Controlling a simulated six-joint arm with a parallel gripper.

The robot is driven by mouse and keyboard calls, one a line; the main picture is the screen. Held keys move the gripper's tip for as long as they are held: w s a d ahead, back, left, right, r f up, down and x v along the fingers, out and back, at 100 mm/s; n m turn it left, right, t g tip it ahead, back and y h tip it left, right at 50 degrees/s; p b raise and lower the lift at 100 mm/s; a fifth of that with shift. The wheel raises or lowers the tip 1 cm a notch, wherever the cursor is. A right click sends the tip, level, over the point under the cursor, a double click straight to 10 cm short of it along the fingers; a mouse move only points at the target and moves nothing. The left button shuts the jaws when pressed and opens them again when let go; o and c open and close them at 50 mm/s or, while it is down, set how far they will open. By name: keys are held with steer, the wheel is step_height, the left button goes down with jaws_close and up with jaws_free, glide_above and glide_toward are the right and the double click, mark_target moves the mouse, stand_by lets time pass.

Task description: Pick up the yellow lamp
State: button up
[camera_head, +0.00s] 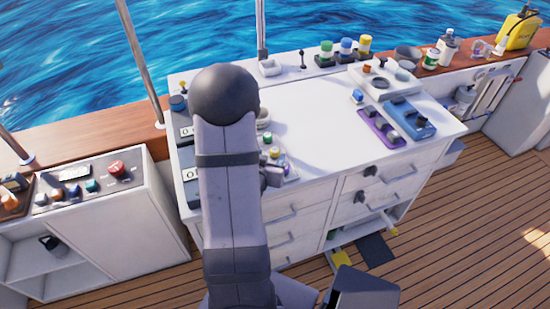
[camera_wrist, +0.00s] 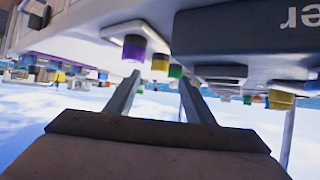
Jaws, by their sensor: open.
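A small yellow lamp (camera_head: 274,153) stands on a panel on the near left of the white worktop, between a green lamp (camera_head: 267,140) and a purple one (camera_head: 283,165). In the upside-down wrist view, this yellow lamp (camera_wrist: 160,62) shows beyond and between my gripper's fingertips (camera_wrist: 160,80), beside the purple lamp (camera_wrist: 134,48) and green lamp (camera_wrist: 175,71). My gripper is open and empty, apart from the lamps. My arm hides most of it in the head view. Another yellow-topped lamp (camera_head: 365,42) stands at the back. Which one the task means is not clear.
Several control boxes, including a purple one (camera_head: 380,128) and a blue one (camera_head: 410,118), sit on the right of the worktop (camera_head: 315,115). A dark labelled block (camera_wrist: 245,40) is close to the right finger in the wrist view. The worktop's middle is clear.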

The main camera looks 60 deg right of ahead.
mark_target(275, 151)
steer(key=shift+d+f, duration=0.1)
steer(key=shift+d, duration=0.05)
steer(key=b+x, duration=0.2)
steer(key=x, duration=0.2)
steer(key=shift+d+f, duration=0.1)
steer(key=shift+f, duration=0.05)
steer(key=shift+w+d+f, duration=0.1)
steer(key=shift+d+f, duration=0.05)
steer(key=shift+d, duration=0.35)
steer(key=shift+c, duration=0.4)
steer(key=c, duration=1.1)
